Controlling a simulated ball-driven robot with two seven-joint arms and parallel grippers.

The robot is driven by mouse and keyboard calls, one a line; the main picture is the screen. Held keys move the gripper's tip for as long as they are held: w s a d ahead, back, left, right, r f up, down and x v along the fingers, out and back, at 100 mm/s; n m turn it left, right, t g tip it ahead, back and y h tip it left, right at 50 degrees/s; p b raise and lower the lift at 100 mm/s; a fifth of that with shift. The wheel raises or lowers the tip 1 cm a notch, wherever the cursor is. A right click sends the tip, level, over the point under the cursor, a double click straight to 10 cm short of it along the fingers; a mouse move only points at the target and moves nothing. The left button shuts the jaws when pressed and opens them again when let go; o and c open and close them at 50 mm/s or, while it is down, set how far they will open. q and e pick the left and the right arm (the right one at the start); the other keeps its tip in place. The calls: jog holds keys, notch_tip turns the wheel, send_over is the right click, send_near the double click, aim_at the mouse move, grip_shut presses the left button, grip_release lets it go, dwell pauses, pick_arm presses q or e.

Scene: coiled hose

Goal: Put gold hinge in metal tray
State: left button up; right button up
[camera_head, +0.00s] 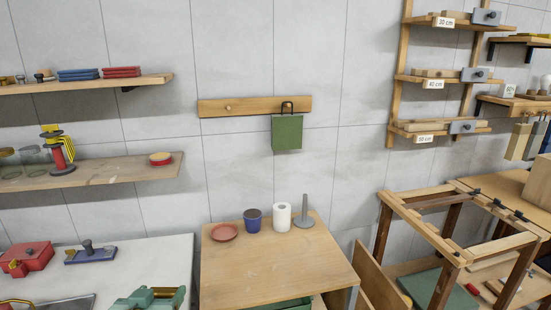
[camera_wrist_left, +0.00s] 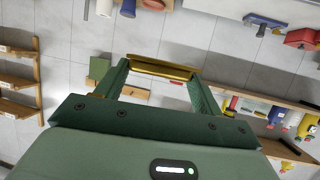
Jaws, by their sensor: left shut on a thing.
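My left gripper (camera_head: 163,294) is green and shows at the bottom edge of the head view, in front of the white table. In the left wrist view, my left gripper (camera_wrist_left: 160,72) has its fingers apart and closed on the ends of the gold hinge (camera_wrist_left: 162,67), a long gold strip spanning between the fingertips. A flat grey metal piece (camera_head: 68,303), perhaps the metal tray, is cut off at the lower left of the head view. I cannot tell whether it is the tray. My right gripper is not in view.
The white table (camera_head: 135,252) holds a red tool (camera_head: 25,259) and a blue hand plane (camera_head: 90,253). A wooden table (camera_head: 280,265) carries a red plate, blue cup, paper roll and grey stand. Wall shelves (camera_head: 120,175) hang above; a wooden frame (camera_head: 460,240) stands right.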

aim_at(158, 295)
pick_arm(q)
jog(key=s+d+r, duration=0.3)
jog(key=s+r, duration=0.2)
jog(key=r, duration=0.1)
jog(key=w+f, duration=0.1)
jog(key=w+a+f, duration=0.2)
jog(key=shift+w+f, duration=0.1)
jog(key=shift+f, duration=0.25)
jog(key=w+a+f, duration=0.2)
jog(key=a+f, duration=0.1)
jog(key=f, duration=0.3)
jog(key=w+a+f+p, duration=0.1)
jog(key=w+a+f, duration=0.2)
jog(key=f, duration=0.4)
jog(key=w+a+f+n+y+p, duration=0.1)
jog(key=w+a+f, duration=0.1)
jog(key=a+f, duration=0.2)
notch_tip(158, 295, down, 3)
jog(key=shift+w+a, duration=0.3)
jog(key=shift+w, duration=0.05)
